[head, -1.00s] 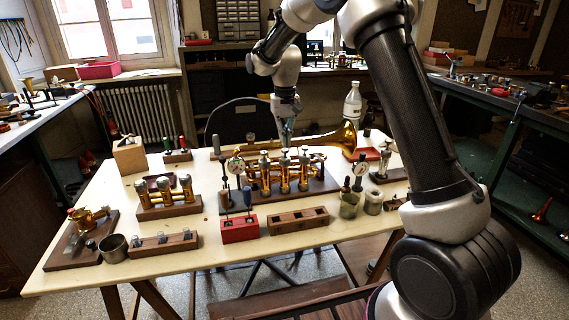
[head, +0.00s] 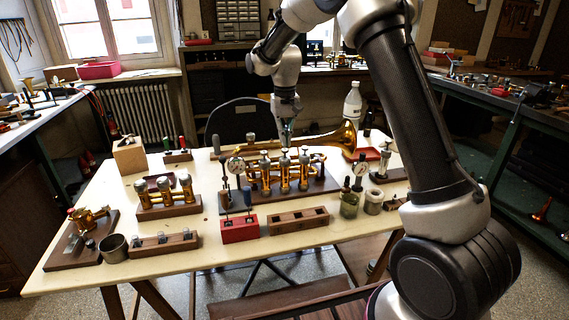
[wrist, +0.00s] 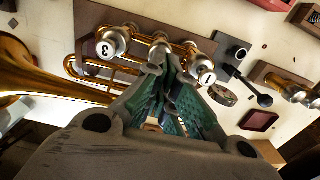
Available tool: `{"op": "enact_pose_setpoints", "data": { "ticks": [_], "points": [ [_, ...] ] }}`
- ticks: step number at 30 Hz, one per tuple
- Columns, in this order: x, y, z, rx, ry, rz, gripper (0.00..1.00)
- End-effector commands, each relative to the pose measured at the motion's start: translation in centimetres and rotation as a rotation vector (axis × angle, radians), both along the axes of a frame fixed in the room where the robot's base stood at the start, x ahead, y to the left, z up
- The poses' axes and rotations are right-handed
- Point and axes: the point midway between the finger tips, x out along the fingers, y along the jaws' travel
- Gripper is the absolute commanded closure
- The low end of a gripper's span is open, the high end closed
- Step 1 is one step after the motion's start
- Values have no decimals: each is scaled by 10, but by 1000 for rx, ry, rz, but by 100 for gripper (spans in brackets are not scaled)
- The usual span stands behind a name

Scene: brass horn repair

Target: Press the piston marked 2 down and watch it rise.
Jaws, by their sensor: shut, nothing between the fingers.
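The brass horn (head: 328,143) lies on a dark wooden stand on the table, its bell to the right, with three upright pistons. In the wrist view, the piston marked 3 (wrist: 111,43) is at the left and the piston marked 1 (wrist: 204,70) at the right. The middle piston (wrist: 160,43) stands between them; its mark is not readable. It also shows in the head view (head: 285,162). My gripper (head: 286,145) is shut and empty, pointing down just over the middle piston. Its fingertips (wrist: 166,62) partly cover that piston; I cannot tell whether they touch it.
A red block (head: 240,230) and a slotted wooden block (head: 298,219) lie in front. A white bottle (head: 352,103) stands behind the bell.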

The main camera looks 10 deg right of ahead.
Motion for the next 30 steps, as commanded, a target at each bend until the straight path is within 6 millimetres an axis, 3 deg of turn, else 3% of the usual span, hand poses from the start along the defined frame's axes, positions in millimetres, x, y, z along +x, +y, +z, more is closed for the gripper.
{"op": "enact_pose_setpoints", "data": {
  "ticks": [30],
  "points": [
    [0,0,-25,0,1,0,100]
  ]
}}
